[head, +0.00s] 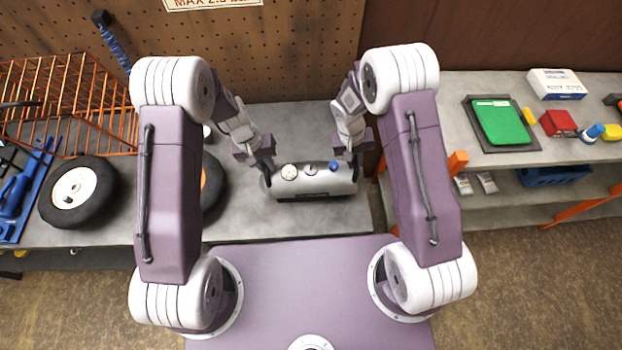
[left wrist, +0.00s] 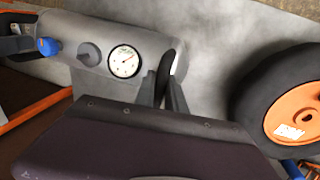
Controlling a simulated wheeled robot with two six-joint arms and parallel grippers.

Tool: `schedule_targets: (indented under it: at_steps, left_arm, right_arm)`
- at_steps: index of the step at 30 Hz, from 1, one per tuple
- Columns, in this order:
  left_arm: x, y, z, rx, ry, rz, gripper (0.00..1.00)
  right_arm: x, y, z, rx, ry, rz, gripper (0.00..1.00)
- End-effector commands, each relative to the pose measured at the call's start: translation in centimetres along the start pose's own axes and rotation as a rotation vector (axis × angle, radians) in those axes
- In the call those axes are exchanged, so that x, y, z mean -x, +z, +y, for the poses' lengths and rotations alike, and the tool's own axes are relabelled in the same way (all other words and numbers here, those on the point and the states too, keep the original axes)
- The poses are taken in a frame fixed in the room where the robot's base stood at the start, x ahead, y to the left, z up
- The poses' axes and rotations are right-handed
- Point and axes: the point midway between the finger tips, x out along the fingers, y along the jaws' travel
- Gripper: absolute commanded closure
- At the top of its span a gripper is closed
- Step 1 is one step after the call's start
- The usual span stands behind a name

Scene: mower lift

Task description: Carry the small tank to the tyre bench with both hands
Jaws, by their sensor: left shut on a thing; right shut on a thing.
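The small tank (head: 315,183) is a grey cylinder lying level, with a round white gauge, a dark knob and a blue knob on top. It is over the right part of the tyre bench (head: 255,220); I cannot tell whether it touches the top. My left gripper (head: 266,165) is shut on the tank's left end, and my right gripper (head: 356,162) is shut on its right end. In the left wrist view the tank (left wrist: 180,45) shows its gauge and a black handle at the left gripper's fingers (left wrist: 165,88).
A wheel with a white hub (head: 80,192) and an orange-hubbed wheel (head: 212,185), partly behind my left arm, stand left of the tank. An orange wire rack (head: 60,85) is at the back left. Another bench (head: 455,105) on the right holds a green-topped scale (head: 500,122).

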Motion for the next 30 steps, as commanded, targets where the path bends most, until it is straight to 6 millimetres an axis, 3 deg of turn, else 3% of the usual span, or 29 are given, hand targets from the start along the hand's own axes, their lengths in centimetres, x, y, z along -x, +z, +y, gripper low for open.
schedule_targets:
  at_steps: [14, 25, 30]
  left_arm:
    - [0.6, -0.1, 0.1, 0.0, 0.0, 0.004, 1.0]
    - [4.7, -0.1, 1.0, 0.0, 0.0, 0.003, 1.0]
    - [5.2, -0.1, 1.1, 0.0, 0.0, 0.002, 1.0]
  right_arm:
    - [0.6, -0.1, 0.1, 0.0, 0.0, 0.003, 1.0]
    - [4.7, -0.1, 0.9, 0.0, 0.0, 0.002, 1.0]
    - [5.2, -0.1, 1.0, 0.0, 0.0, 0.002, 1.0]
